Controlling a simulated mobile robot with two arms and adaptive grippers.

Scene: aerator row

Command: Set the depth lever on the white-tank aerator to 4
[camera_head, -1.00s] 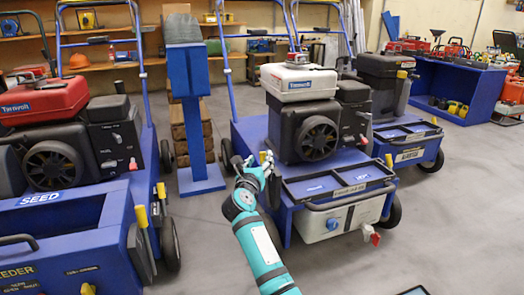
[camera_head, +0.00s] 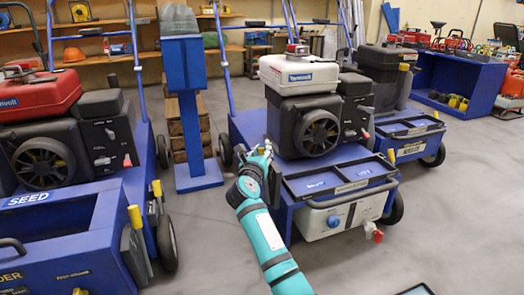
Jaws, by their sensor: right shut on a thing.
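The white-tank aerator (camera_head: 299,75) stands in the middle, with a black engine under its white tank and a blue deck. My right gripper (camera_head: 266,148) is at the left side of this deck, by the rear left corner of the front tray. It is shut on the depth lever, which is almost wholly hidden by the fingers. The lever's scale and its numbers cannot be read from here. My left gripper is not in view.
A red-tank machine marked SEED (camera_head: 32,90) stands at the left, with yellow-gripped levers. A blue post stand (camera_head: 188,95) is behind, between the machines. A black-tank aerator (camera_head: 384,66) stands at right. Grey floor (camera_head: 440,215) is clear at the front right.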

